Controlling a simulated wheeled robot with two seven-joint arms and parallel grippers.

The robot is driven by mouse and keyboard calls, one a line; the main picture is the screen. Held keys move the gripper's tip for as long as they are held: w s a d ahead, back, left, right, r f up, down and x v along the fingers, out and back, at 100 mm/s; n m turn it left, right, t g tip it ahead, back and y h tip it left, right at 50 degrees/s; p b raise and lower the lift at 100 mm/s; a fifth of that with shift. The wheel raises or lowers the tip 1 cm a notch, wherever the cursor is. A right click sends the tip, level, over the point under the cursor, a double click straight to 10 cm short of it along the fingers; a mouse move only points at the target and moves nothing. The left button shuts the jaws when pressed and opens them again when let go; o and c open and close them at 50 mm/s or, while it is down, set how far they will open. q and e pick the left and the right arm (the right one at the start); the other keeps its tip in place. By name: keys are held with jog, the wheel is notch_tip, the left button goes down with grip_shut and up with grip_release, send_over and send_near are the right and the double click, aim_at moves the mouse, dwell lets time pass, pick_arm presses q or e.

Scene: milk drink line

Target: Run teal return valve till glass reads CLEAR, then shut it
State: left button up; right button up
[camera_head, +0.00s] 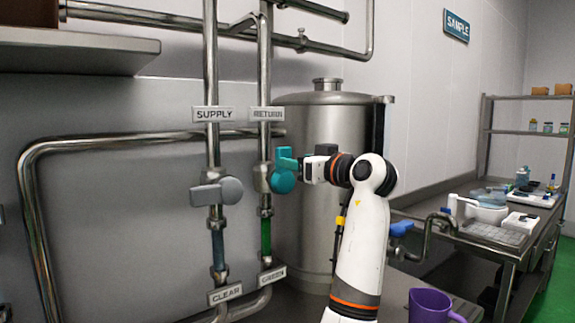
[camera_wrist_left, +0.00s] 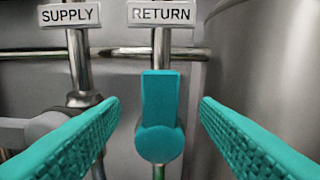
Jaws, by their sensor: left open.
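The teal return valve (camera_head: 283,182) sits on the pipe under the RETURN sign (camera_head: 267,114). In the left wrist view its teal handle (camera_wrist_left: 160,98) points up, in line with the pipe. The return sight glass (camera_head: 266,238) below it is green, and the plate (camera_head: 272,275) under it appears to read GREEN. My left gripper (camera_head: 293,166) is at the valve. In the wrist view its open teal fingers (camera_wrist_left: 160,112) stand on either side of the handle, apart from it. My right gripper is not in view.
The grey supply valve (camera_head: 217,191) is left of the return valve, above a blue-grey glass (camera_head: 218,248) with a plate (camera_head: 225,295) reading CLEAR. A steel tank (camera_head: 325,120) stands close behind on the right. A purple mug (camera_head: 430,306) is at the bottom right, below a blue-handled tap (camera_head: 402,228).

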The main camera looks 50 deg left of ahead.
pick_arm(q)
jog(key=d, duration=0.5)
jog(key=shift+s+d+b, duration=0.25)
jog(key=shift+d+b, duration=0.1)
